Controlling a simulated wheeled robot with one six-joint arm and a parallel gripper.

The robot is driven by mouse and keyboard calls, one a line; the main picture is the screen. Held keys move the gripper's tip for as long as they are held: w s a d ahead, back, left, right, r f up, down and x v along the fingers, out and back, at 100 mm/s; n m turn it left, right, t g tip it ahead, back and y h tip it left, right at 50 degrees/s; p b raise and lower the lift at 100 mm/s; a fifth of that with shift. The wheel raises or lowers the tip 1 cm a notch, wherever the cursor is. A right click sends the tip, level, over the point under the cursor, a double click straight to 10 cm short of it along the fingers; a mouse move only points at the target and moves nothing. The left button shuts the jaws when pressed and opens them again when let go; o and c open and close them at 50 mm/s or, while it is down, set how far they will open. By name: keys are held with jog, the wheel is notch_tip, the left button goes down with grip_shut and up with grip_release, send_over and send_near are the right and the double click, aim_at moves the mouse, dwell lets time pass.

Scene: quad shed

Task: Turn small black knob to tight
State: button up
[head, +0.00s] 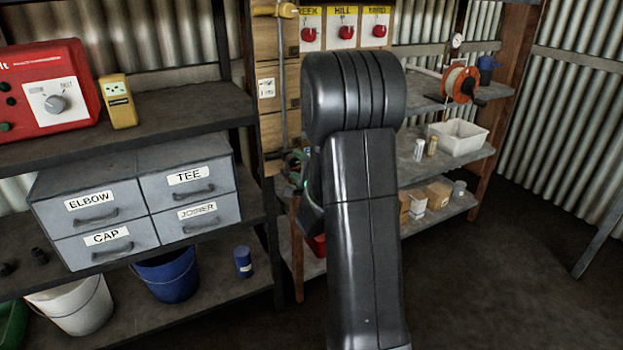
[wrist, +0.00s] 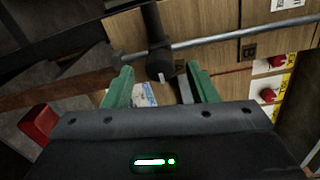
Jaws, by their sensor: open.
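In the wrist view a small black knob-like piece (wrist: 158,52), with a white mark near its lower end, sits against a metal rod (wrist: 235,33). I take it for the small black knob. No tight label is readable there. My gripper (wrist: 159,70) is open, with its green fingers apart. In that picture the knob's lower end appears between the fingertips; I cannot tell whether they touch it. In the head view my arm hides the knob and most of the gripper. The rod (head: 283,85) stands upright left of the arm.
A wooden panel (head: 268,127) stands behind the rod, with several red knobs (head: 346,33) to its right. Left are a shelf (head: 170,108) with a red box (head: 45,70) and labelled grey drawers (head: 190,175). Right shelves hold a white tub (head: 458,139). Floor at right (head: 500,270) is clear.

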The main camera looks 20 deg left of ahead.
jog(key=p+v, duration=0.1)
jog(key=v, duration=1)
jog(key=shift+s+d, duration=0.15)
jog(key=shift+s, duration=0.05)
jog(key=b+x, duration=0.1)
jog(key=x, duration=1.3)
jog(key=shift+s+d, duration=0.1)
jog(key=shift+d, duration=0.05)
